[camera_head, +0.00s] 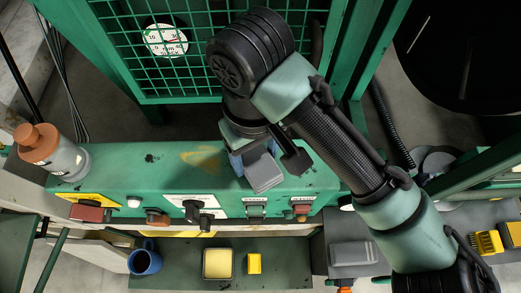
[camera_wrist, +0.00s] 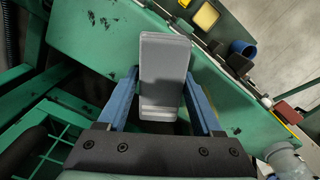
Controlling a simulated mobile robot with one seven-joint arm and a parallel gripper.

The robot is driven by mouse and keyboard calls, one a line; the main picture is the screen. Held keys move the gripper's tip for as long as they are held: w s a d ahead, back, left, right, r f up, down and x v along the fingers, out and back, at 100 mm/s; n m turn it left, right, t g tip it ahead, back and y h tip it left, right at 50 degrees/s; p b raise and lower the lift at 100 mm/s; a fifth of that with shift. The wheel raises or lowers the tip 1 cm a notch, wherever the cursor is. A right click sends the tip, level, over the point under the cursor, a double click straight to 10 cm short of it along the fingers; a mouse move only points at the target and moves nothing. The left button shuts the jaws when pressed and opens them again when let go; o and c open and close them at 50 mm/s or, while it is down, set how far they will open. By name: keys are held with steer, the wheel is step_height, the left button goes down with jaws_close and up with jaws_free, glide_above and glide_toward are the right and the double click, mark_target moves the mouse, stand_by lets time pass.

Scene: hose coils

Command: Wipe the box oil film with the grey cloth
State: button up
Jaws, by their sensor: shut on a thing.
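The grey cloth (camera_head: 265,172) looks like a thick folded pad. My gripper (camera_wrist: 160,82) is shut on it, with a blue finger on each side, and the cloth also shows in the wrist view (camera_wrist: 165,62). The green box (camera_head: 120,165) runs across the middle of the head view. The oil film (camera_head: 203,158) is a yellow-brown smear on its top, just left of the cloth. I cannot tell whether the cloth touches the box top. The film does not show in the wrist view.
An orange-capped bottle (camera_head: 55,155) stands at the box's left end. Switches and knobs (camera_head: 195,210) line its front edge. A green mesh guard (camera_head: 200,50) rises behind. Below are a blue mug (camera_head: 145,259), a yellow sponge-like block (camera_head: 217,264) and a grey block (camera_head: 353,253).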

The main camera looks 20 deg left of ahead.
mark_target(165, 166)
steer(key=shift+s+a+p, duration=0.25)
steer(key=shift+a, duration=0.55)
steer(key=shift+s+a+p, duration=0.2)
steer(key=shift+a+p, duration=0.1)
steer(key=shift+a, duration=0.55)
steer(key=shift+s+a+p, duration=0.25)
steer(key=shift+a, duration=0.55)
steer(key=shift+s+a+p, duration=0.2)
steer(key=shift+a, duration=0.45)
steer(key=shift+s+a+p, duration=0.2)
steer(key=shift+a, duration=0.4)
steer(key=shift+s+a, duration=0.2)
steer(key=shift+a, duration=0.5)
steer(key=shift+s+a, duration=0.2)
steer(key=shift+a, duration=0.5)
steer(key=shift+s+a, duration=0.25)
steer(key=shift+a, duration=0.65)
steer(key=shift+s+a, duration=0.25)
steer(key=shift+a, duration=0.65)
steer(key=shift+s+a, duration=0.25)
steer(key=shift+a, duration=0.65)
steer(key=shift+r, duration=0.1)
